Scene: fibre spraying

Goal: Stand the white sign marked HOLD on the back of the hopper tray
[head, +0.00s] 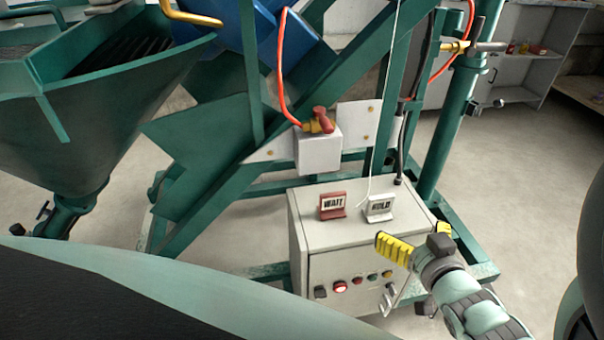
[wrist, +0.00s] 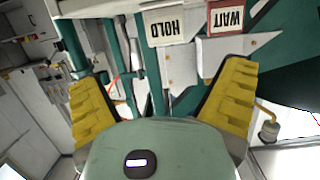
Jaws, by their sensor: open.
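The white HOLD sign (head: 380,207) stands on top of the grey control box, right of the red-and-white WAIT sign (head: 332,206). In the wrist view the HOLD sign (wrist: 166,27) appears upside down, beyond the fingers. My gripper (head: 418,238) has yellow ribbed fingers spread apart at the right front of the box. It is empty and apart from the sign. In the wrist view the gap between my fingers (wrist: 160,85) is clear. The green hopper (head: 95,115) is at upper left, with a dark slatted part at its top; its back is not clearly shown.
The control box (head: 310,232) has buttons and a switch on its front. A green sloping frame (head: 215,170) and a post (head: 450,125) stand behind it. A thin white cord hangs down by the HOLD sign. Orange hoses run to a valve (head: 318,122). Open floor lies right.

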